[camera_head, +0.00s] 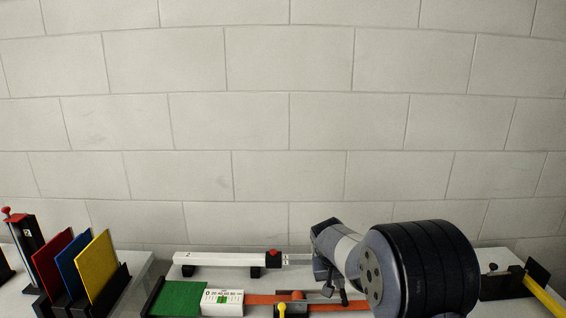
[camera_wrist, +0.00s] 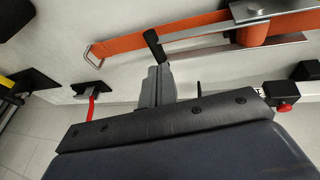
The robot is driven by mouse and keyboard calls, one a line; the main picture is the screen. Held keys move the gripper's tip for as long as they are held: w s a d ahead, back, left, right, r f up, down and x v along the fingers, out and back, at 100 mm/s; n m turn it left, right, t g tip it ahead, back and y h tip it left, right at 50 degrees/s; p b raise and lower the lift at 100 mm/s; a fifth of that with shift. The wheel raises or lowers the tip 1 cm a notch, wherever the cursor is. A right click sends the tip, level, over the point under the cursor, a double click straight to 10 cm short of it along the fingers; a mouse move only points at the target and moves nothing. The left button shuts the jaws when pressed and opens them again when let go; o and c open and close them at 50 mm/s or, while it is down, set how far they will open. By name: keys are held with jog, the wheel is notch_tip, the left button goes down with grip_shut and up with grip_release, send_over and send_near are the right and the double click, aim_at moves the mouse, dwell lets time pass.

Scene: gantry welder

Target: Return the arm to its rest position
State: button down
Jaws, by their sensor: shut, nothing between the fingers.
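My arm reaches in over the right part of the bench (camera_head: 215,285) in the head view, with its thick black ribbed joint nearest the camera. My gripper (camera_head: 341,294) points down over the bench, beside the orange strip (camera_head: 257,299). In the wrist view my gripper (camera_wrist: 154,48) shows as narrow grey fingers with a dark tip, close together with nothing between them.
A white bar with a red knob (camera_head: 273,253) lies along the back. A green pad (camera_head: 180,298), a white scale block (camera_head: 222,297) and a yellow knob (camera_head: 282,309) are in front. Red, blue and yellow plates (camera_head: 97,265) stand at left. A block wall closes the back.

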aim_at(341, 293)
jog(key=x, duration=0.4)
jog(key=shift+w+d+f+p, duration=0.1)
jog(key=shift+f+p, duration=0.2)
jog(key=shift+p, duration=0.05)
jog(key=shift+r+p, duration=0.4)
jog(key=shift+r, duration=0.15)
jog(key=shift+a+r+p, duration=0.25)
jog(key=shift+a+p, duration=0.1)
jog(key=shift+a, duration=0.05)
jog(key=shift+f, duration=0.1)
